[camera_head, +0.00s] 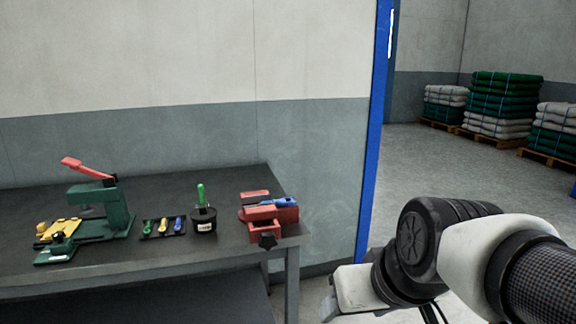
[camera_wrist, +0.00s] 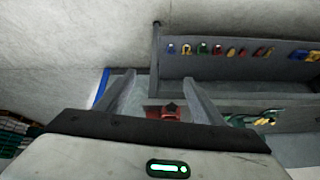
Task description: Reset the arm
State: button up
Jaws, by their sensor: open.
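My gripper (camera_wrist: 159,79) shows in the wrist view with its two grey fingers spread wide apart and nothing held between them. A red vise (camera_wrist: 170,112) shows between and beyond the fingers, apart from them. In the head view my arm (camera_head: 450,250) comes in from the lower right, over the floor to the right of the workbench (camera_head: 215,258). The fingers cannot be made out in that view. The red vise (camera_head: 270,214) sits at the bench's right end with a blue-handled tool on it.
On the bench stand a green press with a red lever (camera_head: 100,205), a small tray of coloured tools (camera_head: 163,228) and a black pot with a green handle (camera_head: 203,217). A blue post (camera_head: 373,130) edges the doorway. Net stacks (camera_head: 505,100) stand on pallets beyond.

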jog(key=s+d+r+m+h, duration=0.1)
jog(key=s+d+m, duration=0.1)
jog(key=s+d, duration=0.2)
notch_tip(320, 180, up, 18)
jog(key=p, duration=1.8)
jog(key=shift+s+a, duration=0.2)
jog(key=shift+s, duration=0.15)
